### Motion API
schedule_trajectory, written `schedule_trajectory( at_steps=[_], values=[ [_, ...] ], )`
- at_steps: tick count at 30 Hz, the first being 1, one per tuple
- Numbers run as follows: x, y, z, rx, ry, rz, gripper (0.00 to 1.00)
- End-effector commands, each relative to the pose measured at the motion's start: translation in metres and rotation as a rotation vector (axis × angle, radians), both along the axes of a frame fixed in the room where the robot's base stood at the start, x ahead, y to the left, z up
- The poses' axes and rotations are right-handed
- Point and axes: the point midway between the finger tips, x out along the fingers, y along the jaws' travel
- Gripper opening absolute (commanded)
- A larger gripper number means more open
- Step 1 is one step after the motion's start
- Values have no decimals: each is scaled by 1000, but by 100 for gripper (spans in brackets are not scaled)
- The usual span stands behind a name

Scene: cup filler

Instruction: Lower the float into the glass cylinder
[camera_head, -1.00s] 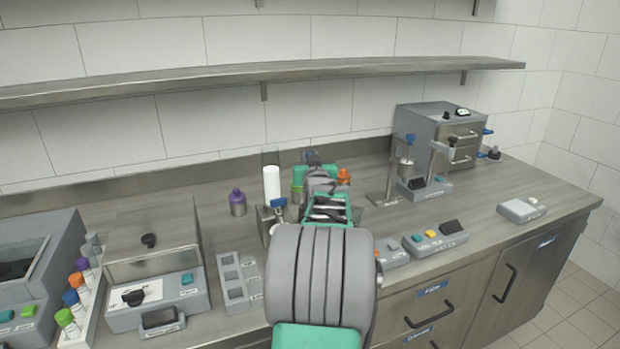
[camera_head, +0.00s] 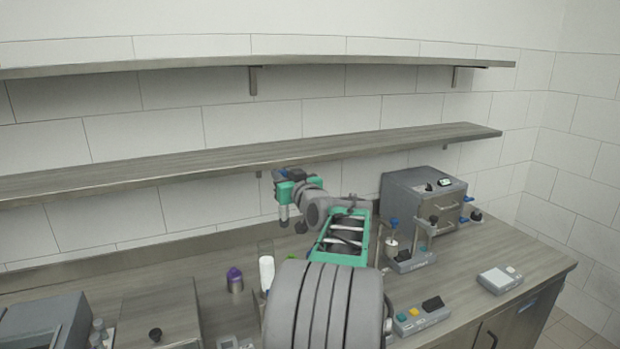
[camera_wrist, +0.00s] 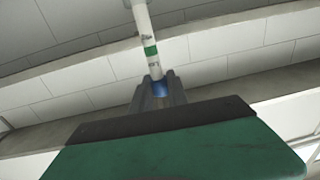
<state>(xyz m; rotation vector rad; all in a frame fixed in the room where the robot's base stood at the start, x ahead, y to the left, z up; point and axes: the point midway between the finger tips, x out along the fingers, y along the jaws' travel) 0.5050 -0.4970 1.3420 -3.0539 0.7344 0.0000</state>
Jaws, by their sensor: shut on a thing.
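My gripper (camera_wrist: 158,92) is shut on the float (camera_wrist: 148,50) in the wrist view. The float has a slim white stem with a green band, and a blue part sits between the fingertips. Its upper end runs out of the picture. In the head view my gripper (camera_head: 284,200) is raised above the bench in front of the lower shelf, and the float cannot be made out clearly there. A pale upright cylinder (camera_head: 266,270) with a clear upper part, which looks like the glass cylinder, stands on the bench below my gripper. My arm hides its lower part.
A purple-capped bottle (camera_head: 235,280) stands left of the cylinder. A stand with a blue knob (camera_head: 394,235) and a grey box (camera_head: 425,205) are at the right. The lower shelf (camera_head: 200,170) runs close behind my gripper.

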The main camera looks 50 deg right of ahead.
Motion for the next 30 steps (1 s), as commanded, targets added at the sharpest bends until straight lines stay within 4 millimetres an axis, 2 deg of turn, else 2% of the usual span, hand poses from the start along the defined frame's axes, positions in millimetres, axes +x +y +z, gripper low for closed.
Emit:
schedule_trajectory(
  at_steps=[3,6,8,17,30],
  values=[
    [15,35,2,0,-1,119,0],
    [21,54,1,0,-1,182,0],
    [23,58,-2,0,-1,198,0],
    [23,59,-17,0,-1,199,0],
    [23,58,-54,-2,-1,197,0]
  ],
)
